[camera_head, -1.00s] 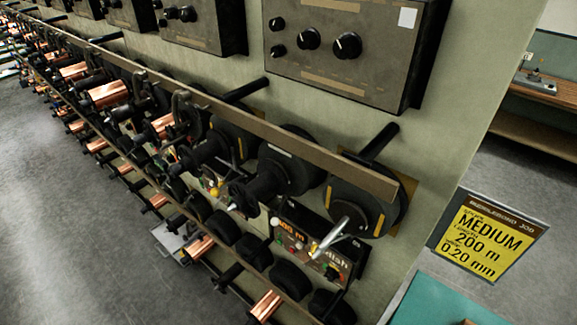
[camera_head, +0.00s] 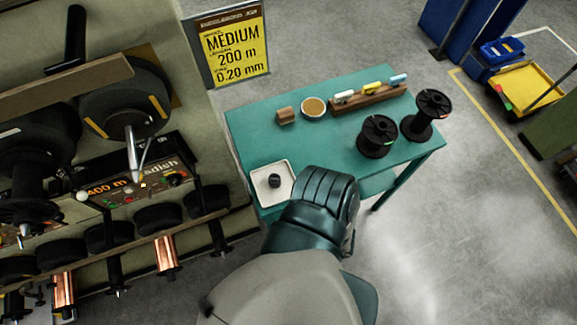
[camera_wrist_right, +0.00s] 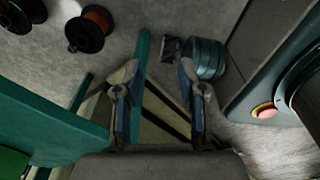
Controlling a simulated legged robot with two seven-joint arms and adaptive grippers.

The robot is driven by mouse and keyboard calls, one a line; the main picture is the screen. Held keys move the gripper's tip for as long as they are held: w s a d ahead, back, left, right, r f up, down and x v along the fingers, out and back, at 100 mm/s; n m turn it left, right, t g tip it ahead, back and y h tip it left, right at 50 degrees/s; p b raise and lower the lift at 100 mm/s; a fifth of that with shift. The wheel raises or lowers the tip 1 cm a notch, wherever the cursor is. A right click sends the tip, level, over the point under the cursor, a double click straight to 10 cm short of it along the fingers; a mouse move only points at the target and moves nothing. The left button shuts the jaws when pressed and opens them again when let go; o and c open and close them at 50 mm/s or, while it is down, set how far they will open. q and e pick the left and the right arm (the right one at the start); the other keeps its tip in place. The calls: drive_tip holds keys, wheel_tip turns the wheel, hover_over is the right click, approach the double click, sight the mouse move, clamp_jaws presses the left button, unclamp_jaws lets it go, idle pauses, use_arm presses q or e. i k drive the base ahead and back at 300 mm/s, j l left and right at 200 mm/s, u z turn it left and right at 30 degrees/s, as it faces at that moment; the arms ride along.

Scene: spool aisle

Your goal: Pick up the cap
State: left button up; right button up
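A small black cap-like piece (camera_head: 274,181) sits in a shallow white tray (camera_head: 286,165) at the near left corner of the teal table (camera_head: 330,150). My arm comes up from the bottom in the head view, and its dark link is just right of the tray. No gripper fingers show in the head view. In the right wrist view my right gripper (camera_wrist_right: 156,90) has its two fingers apart with nothing between them. The cap does not show in that view. My left gripper is not in view.
On the table are two black spools (camera_head: 376,137) (camera_head: 426,114), a wooden rack (camera_head: 370,98) with small coloured pieces, a round dish (camera_head: 313,107) and a wooden block (camera_head: 286,116). A yellow job sign (camera_head: 235,50) stands behind. The winding machine (camera_head: 125,185) is at left.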

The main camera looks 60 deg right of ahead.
sight(275, 180)
drive_tip(key=l+z, duration=0.15)
drive_tip(key=z, duration=1.65)
